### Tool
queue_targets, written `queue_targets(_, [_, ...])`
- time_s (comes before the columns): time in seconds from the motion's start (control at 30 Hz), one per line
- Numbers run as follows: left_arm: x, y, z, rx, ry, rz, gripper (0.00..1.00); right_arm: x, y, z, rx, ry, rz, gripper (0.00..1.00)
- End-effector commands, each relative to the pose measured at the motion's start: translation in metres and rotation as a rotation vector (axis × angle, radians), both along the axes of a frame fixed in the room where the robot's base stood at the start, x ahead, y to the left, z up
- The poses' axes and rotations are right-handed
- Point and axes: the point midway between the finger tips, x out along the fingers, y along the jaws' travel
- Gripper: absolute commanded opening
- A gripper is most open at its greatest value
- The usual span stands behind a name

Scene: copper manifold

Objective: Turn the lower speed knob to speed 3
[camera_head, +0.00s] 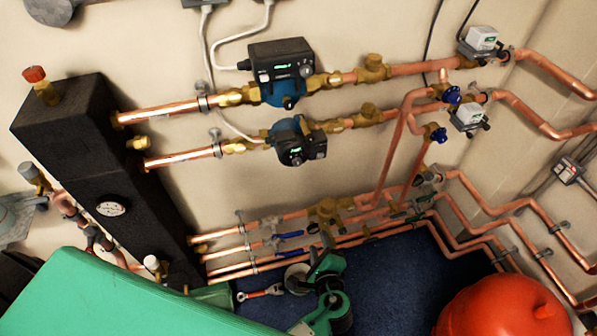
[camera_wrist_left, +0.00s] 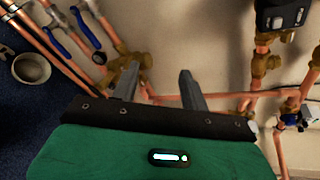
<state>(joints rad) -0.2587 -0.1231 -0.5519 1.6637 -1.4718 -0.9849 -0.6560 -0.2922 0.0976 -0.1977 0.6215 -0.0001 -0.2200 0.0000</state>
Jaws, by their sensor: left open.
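The lower pump (camera_head: 296,146) sits on the lower horizontal copper pipe, with a dark control head and a small lit green display. Its speed knob is too small in the head view to read its setting. The pump's dark head also shows at the top right of the left wrist view (camera_wrist_left: 284,14). My left gripper (camera_head: 325,243) is below the pump, in front of the low pipes, clearly apart from the knob. In the left wrist view its two grey fingers (camera_wrist_left: 160,82) are spread with nothing between them. My right gripper is not in view.
A similar upper pump (camera_head: 282,72) sits just above. Low pipes with blue lever handles (camera_head: 290,235) run behind my left gripper. A wrench (camera_head: 260,292) and a round cup-like item (camera_head: 298,278) lie on the blue floor. A red vessel (camera_head: 505,308) stands at lower right.

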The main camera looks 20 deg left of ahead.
Motion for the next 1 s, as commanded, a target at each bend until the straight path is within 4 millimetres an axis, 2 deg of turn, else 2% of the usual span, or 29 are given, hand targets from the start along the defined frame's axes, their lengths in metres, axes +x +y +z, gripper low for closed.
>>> queue_targets(0.03, [0.004, 0.000, 0.043, 0.051, -0.065, 0.024, 0.45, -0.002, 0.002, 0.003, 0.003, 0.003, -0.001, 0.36])
queue_targets(0.1, [0.004, 0.003, 0.088, 0.116, -0.135, 0.059, 0.45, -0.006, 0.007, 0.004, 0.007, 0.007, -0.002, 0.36])
queue_targets(0.2, [0.001, 0.008, 0.131, 0.178, -0.201, 0.105, 0.45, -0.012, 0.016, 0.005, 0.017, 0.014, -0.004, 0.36])
queue_targets(0.3, [-0.001, 0.011, 0.153, 0.208, -0.235, 0.133, 0.45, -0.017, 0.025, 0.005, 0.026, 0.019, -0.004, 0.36])
queue_targets(0.47, [0.009, 0.020, 0.160, 0.221, -0.245, 0.142, 0.45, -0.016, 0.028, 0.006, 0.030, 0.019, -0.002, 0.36])
queue_targets(0.77, [0.060, 0.054, 0.159, 0.219, -0.245, 0.141, 0.45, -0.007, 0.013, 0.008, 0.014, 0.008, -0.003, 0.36])
queue_targets(1.0, [0.096, 0.078, 0.158, 0.217, -0.244, 0.140, 0.45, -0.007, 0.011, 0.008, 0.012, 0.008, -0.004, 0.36])
